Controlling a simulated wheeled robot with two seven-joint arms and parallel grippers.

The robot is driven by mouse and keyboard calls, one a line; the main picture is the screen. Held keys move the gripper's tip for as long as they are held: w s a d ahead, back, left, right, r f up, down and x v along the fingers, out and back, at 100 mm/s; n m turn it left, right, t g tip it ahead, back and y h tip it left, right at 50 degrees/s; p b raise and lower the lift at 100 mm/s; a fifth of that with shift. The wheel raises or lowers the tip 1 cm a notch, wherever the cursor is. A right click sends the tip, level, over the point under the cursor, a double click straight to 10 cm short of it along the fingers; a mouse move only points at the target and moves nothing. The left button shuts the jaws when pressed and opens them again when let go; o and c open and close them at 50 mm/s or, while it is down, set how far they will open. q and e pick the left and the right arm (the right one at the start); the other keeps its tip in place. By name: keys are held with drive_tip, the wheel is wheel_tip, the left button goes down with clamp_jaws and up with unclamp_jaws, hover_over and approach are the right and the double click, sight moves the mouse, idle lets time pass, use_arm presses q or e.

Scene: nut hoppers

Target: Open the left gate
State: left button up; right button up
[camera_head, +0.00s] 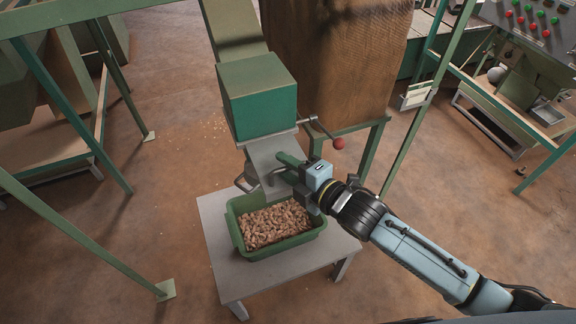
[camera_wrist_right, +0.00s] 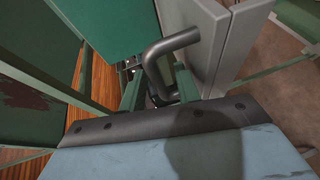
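The gate is a grey metal plate (camera_head: 271,155) on the chute under a green hopper box (camera_head: 258,95). A bent grey handle (camera_head: 245,181) shows at its lower left in the head view. In the right wrist view, a bent grey bar handle (camera_wrist_right: 172,45) stands beside a grey plate (camera_wrist_right: 205,40). My right gripper (camera_head: 282,168) is in front of the chute, its green fingers apart. In the wrist view its fingers (camera_wrist_right: 160,90) lie on either side of the handle's lower end; contact is unclear. My left gripper is not in view.
A green tray (camera_head: 236,232) of nuts sits below the chute on a grey table (camera_head: 215,225). A lever with a red ball (camera_head: 338,143) sticks out right of the chute. Green frame posts stand left and right. A control panel (camera_head: 530,20) is at the far upper right.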

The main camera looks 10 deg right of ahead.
drive_tip(key=v, duration=1.3)
drive_tip(key=shift+s, duration=0.15)
drive_tip(key=shift+d, duration=0.1)
drive_tip(key=w+d+f+m+h+b, duration=0.1)
drive_tip(key=d+f+m+h, duration=0.25)
drive_tip(key=f, duration=0.55)
drive_tip(key=w+d+f+m+h+b, duration=0.1)
drive_tip(key=w+d+f+m+h, duration=0.2)
drive_tip(key=f, duration=0.6)
drive_tip(key=s+d+f+m+g+h+b, duration=0.1)
drive_tip(key=s+d+f+m+g, duration=0.2)
drive_tip(key=f, duration=0.5)
drive_tip(key=s+d+f+m+g+h, duration=0.1)
drive_tip(key=s+d+f+m, duration=0.35)
drive_tip(key=f, duration=0.45)
drive_tip(key=s+f+m+g, duration=0.2)
drive_tip(key=s+f, duration=0.4)
drive_tip(key=s, duration=0.3)
drive_tip(key=s+a+f+m+g+h+b, duration=0.1)
drive_tip(key=s+f+m+g, duration=0.2)
drive_tip(key=s+f, duration=0.3)
drive_tip(key=s+a+f+m+g+b, duration=0.1)
drive_tip(key=s+f, duration=0.5)
drive_tip(key=s, duration=0.7)
drive_tip(key=shift+s+f+m+g, duration=0.15)
drive_tip(key=shift+s+m+g, duration=0.25)
drive_tip(key=shift+m+g, duration=0.5)
drive_tip(key=shift+h, duration=0.25)
